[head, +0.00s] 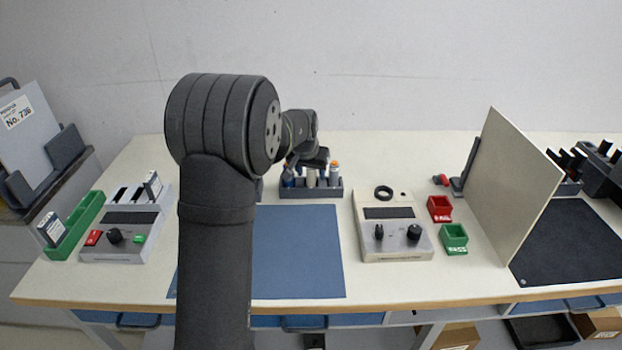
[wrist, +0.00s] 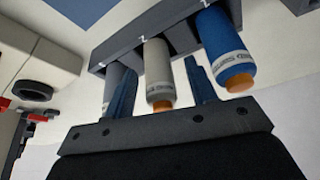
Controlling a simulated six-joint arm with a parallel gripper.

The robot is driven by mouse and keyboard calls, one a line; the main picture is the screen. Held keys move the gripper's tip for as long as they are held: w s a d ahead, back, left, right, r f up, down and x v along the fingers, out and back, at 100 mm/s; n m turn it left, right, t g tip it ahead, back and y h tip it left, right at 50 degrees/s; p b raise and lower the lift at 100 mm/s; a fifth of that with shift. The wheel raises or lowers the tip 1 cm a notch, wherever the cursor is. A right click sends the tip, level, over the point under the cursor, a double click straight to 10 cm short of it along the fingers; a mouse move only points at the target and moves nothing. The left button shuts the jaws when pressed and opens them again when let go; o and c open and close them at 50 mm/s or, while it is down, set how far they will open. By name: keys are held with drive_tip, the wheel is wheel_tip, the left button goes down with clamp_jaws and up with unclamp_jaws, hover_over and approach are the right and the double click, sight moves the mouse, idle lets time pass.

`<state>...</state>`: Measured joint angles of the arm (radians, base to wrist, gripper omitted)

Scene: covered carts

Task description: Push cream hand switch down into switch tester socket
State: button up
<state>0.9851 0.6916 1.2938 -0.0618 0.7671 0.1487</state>
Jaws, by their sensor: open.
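The cream hand switch (wrist: 157,65) stands in a dark grey rack (wrist: 145,30), with an orange tip at its free end. My gripper (wrist: 160,80) is open, its two blue fingers on either side of the cream switch; I cannot tell whether they touch it. In the head view my gripper (head: 306,161) is over the rack (head: 325,190), partly hidden by my arm, and the cream switch (head: 311,179) shows below it. A grey tester box (head: 397,250) with two black knobs and a black ring socket (head: 383,192) stands right of the rack; the ring looks empty.
A blue hand switch (wrist: 225,45) stands close beside the cream one. Red (head: 439,208) and green (head: 454,238) bins and an upright panel (head: 510,180) are right of the tester. Another tester (head: 120,248) stands left. A blue mat (head: 297,250) lies clear in front.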

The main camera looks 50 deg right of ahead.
drive_tip(key=shift+d+f, duration=0.1)
drive_tip(key=shift+f, duration=0.25)
drive_tip(key=c, duration=1.1)
drive_tip(key=shift+r, duration=0.15)
wheel_tip(320, 180, up, 4)
drive_tip(key=s+d+r, duration=0.1)
drive_tip(key=s+r, duration=0.6)
drive_tip(key=s, duration=0.4)
drive_tip(key=s+d, duration=0.7)
drive_tip(key=d, duration=0.2)
drive_tip(key=shift+s+d+f, duration=0.1)
drive_tip(key=shift+d+f, duration=0.05)
drive_tip(key=shift+f, duration=1.1)
drive_tip(key=shift+s+d+f, duration=0.1)
drive_tip(key=shift+d+f, duration=0.05)
drive_tip(key=shift+f, duration=1.05)
